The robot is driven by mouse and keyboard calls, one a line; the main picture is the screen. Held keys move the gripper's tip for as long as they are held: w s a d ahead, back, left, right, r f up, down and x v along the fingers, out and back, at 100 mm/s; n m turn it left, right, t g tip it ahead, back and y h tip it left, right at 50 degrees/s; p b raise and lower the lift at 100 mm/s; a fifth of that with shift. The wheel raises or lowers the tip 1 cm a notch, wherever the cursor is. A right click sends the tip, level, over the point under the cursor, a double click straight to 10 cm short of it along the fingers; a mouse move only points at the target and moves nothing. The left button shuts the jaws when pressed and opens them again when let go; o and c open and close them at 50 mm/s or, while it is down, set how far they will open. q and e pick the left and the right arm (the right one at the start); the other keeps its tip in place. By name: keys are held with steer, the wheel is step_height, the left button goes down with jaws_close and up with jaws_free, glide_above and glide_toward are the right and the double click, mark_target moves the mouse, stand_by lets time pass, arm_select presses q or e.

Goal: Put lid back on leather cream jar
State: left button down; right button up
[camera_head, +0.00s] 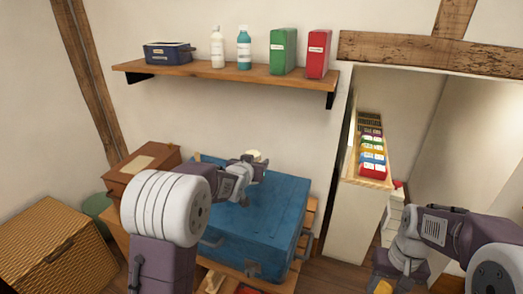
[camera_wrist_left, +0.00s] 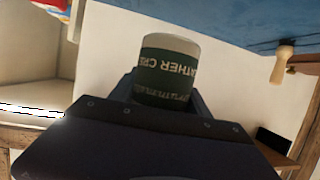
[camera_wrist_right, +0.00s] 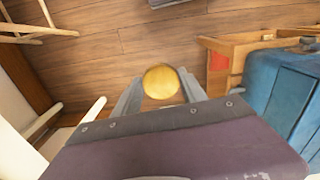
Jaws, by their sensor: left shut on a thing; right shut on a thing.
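The leather cream jar (camera_wrist_left: 168,68), pale with a dark green label, is between the fingers of my left gripper (camera_wrist_left: 165,90). Its lettering appears upside down in the left wrist view. In the head view my left gripper (camera_head: 252,164) is above the blue trunk, with the pale jar (camera_head: 254,155) at its tip. My right gripper (camera_wrist_right: 160,84) is shut on a round golden-yellow lid (camera_wrist_right: 161,82), over the wooden floor. Jar and lid are well apart.
The blue trunk (camera_head: 275,215) stands against the wall. A wall shelf (camera_head: 215,69) above holds bottles and boxes. A brown box (camera_head: 145,165) and a wicker chest (camera_head: 45,245) are at the left. A wooden rack (camera_head: 372,182) with coloured boxes is at the right.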

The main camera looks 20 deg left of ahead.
arm_select(q)
steer(key=s+d+f+m+g+h, duration=0.1)
steer(key=s+d+f+m+h, duration=0.1)
steer(key=s+d, duration=0.6)
steer(key=s+d+f+m+g+h, duration=0.1)
steer(key=s+d+f+m+h, duration=0.1)
steer(key=s+d+m+h, duration=0.3)
steer(key=s+d+h, duration=0.1)
steer(key=s+d, duration=0.3)
steer(key=d, duration=0.2)
steer(key=shift+f, duration=0.3)
steer(key=shift+d, duration=0.1)
